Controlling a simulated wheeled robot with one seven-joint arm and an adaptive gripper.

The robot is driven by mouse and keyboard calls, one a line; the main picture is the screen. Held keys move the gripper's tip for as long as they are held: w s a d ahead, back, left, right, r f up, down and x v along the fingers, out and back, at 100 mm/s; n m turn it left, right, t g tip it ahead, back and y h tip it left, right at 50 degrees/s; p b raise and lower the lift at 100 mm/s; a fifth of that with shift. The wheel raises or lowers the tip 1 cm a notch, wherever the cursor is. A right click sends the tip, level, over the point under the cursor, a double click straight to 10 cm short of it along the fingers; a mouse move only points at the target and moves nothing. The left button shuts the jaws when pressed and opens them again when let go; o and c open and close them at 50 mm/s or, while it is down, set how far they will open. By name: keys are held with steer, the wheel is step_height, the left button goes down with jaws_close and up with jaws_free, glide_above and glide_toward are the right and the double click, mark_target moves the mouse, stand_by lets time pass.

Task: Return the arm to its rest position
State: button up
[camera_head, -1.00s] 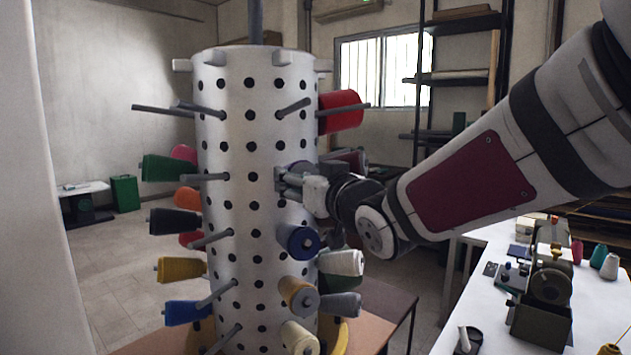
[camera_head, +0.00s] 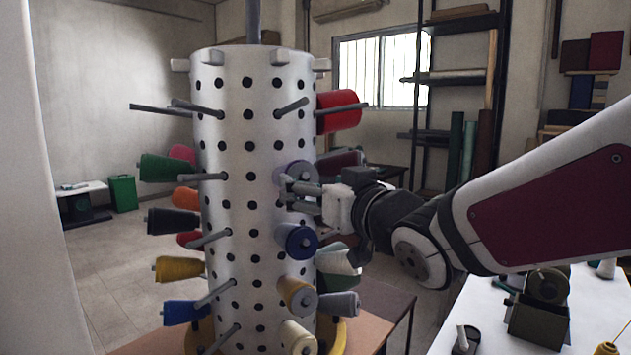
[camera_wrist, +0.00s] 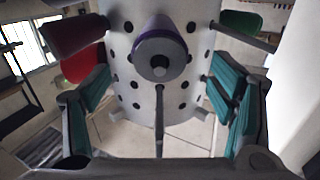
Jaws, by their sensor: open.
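My gripper (camera_head: 300,194) is open in front of the right side of the white, hole-dotted column (camera_head: 246,130). A purple spool of thread (camera_head: 296,171) sits on a peg there, partly behind my fingers. In the wrist view the purple spool (camera_wrist: 158,50) stands end-on ahead, between and beyond my spread fingers (camera_wrist: 160,88) with teal pads. Nothing is held, and a gap shows between the pads and the spool. My arm reaches in from the right edge of the head view.
Close around my gripper are a blue spool (camera_head: 297,240) below, a dark red spool (camera_head: 342,164) behind and a red spool (camera_head: 340,110) above. Bare pegs (camera_head: 290,107) stick out of the column. A white worktable (camera_head: 480,315) with tools stands at lower right.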

steer(key=s+d+f+m+g+h, duration=0.2)
steer(key=s+d+f+h, duration=0.25)
steer(key=d, duration=0.35)
steer(key=s+d+f+m+g+h, duration=0.1)
steer(key=s+d+f+m+h, duration=0.15)
steer(key=s+d+f, duration=0.4)
steer(key=s+d+f+g+h, duration=0.1)
steer(key=s+d+f+g, duration=0.1)
steer(key=s, duration=0.5)
steer(key=s+d+f+m+g+h, duration=0.1)
steer(key=s+d+f+g, duration=0.2)
steer(key=s, duration=0.5)
steer(key=d+g, duration=0.1)
steer(key=g, duration=0.1)
steer(key=shift+s+f+g, duration=0.25)
steer(key=shift+f+g, duration=0.05)
steer(key=shift+f, duration=0.05)
steer(key=shift+m, duration=0.25)
